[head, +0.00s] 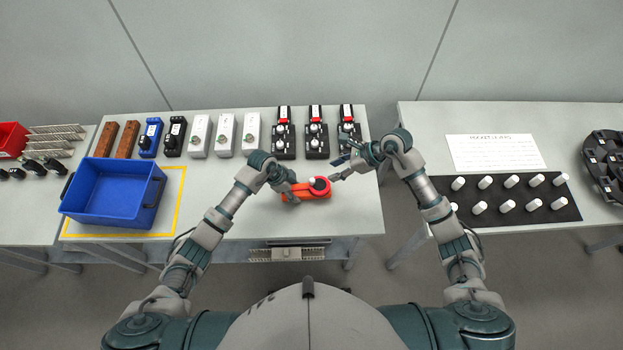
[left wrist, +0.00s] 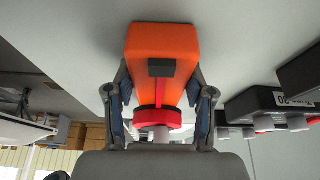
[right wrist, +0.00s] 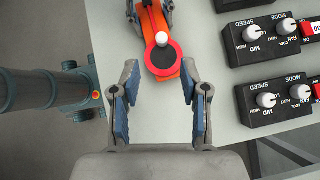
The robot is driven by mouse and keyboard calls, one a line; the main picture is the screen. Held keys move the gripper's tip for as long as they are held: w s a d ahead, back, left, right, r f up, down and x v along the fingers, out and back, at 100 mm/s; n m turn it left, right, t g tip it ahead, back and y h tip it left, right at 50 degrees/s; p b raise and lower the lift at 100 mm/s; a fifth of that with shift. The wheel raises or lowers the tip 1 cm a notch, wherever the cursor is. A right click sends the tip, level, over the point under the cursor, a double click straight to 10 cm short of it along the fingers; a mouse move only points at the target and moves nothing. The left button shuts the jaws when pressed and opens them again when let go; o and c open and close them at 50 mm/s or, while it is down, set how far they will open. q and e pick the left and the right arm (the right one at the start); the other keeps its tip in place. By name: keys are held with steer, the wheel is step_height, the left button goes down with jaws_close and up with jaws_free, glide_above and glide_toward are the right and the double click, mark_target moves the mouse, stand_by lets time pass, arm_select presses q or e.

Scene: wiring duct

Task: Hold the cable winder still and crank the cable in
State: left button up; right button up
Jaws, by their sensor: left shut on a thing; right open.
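The cable winder is an orange block-like body (head: 303,197) on the front part of the middle table. Its red crank disc with a black centre and a white knob (head: 320,185) is at its right end. My left gripper (head: 287,190) is shut on the orange body, with a finger on each side of it in the left wrist view (left wrist: 160,95). My right gripper (head: 342,170) is open and empty, just right of the disc. In the right wrist view the white knob (right wrist: 161,39) lies ahead of the open fingers, apart from them.
A blue bin (head: 115,195) stands at the left of the table. Black control boxes (head: 316,140), white boxes and other devices line the back edge. A right-hand table holds a black mat (head: 515,203) with white cylinders. The table between bin and winder is mostly clear.

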mark_target(313, 179)
steer(key=shift+n+y, duration=0.3)
steer(key=shift+n, duration=0.1)
steer(key=x, duration=1.1)
steer(key=shift+w+d+f, duration=0.2)
steer(key=shift+d+f, duration=0.05)
steer(key=shift+f, duration=0.3)
jaws_close()
